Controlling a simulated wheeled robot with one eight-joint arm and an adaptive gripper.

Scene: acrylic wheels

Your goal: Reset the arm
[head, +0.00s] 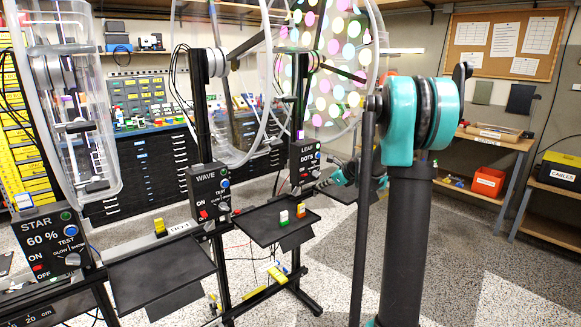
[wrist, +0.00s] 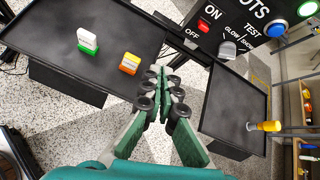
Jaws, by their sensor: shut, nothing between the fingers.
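In the wrist view my gripper (wrist: 162,76) is shut, with its green fingers together and nothing between them. It hangs in the air over the gap between two black trays, a left tray (wrist: 35,45) and a right tray (wrist: 235,120). A white and green block (wrist: 88,41) and an orange and white block (wrist: 129,63) lie on the left tray, apart from the fingers. The DOTS control box (wrist: 235,25) is just beyond the fingertips. In the head view my arm's upright links hide part of the gripper area.
A yellow-handled tool (wrist: 265,126) lies at the right tray's edge. An orange bin (head: 488,182) sits on the right shelf. Open speckled floor lies at right.

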